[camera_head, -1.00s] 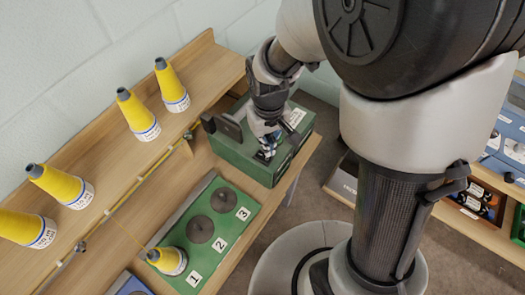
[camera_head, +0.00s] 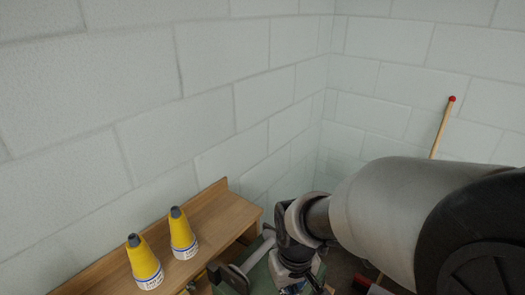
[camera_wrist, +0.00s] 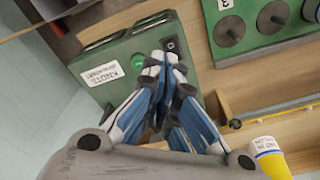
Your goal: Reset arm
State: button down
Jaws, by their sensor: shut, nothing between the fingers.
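My gripper (camera_wrist: 163,62) shows in the wrist view with its fingers closed together and nothing between them. Its fingertips are over the green box (camera_wrist: 105,70), close to a small black part (camera_wrist: 172,46) on it. In the head view only my arm and wrist show at the lower right, above a sliver of the green box (camera_head: 232,278); the fingertips are cut off by the bottom edge.
Pale block walls (camera_head: 240,100) close in the corner; a red-tipped stick (camera_head: 442,128) leans there.

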jog(key=s+d+r+m+t, duration=0.3)
jog(key=s+d+r, duration=0.5)
jog(key=s+r, duration=0.4)
jog(key=shift+s+d+r+m+t, duration=0.2)
jog(key=shift+s+r+m+t, duration=0.15)
jog(key=shift+r, duration=0.1)
jog(key=shift+w, duration=0.1)
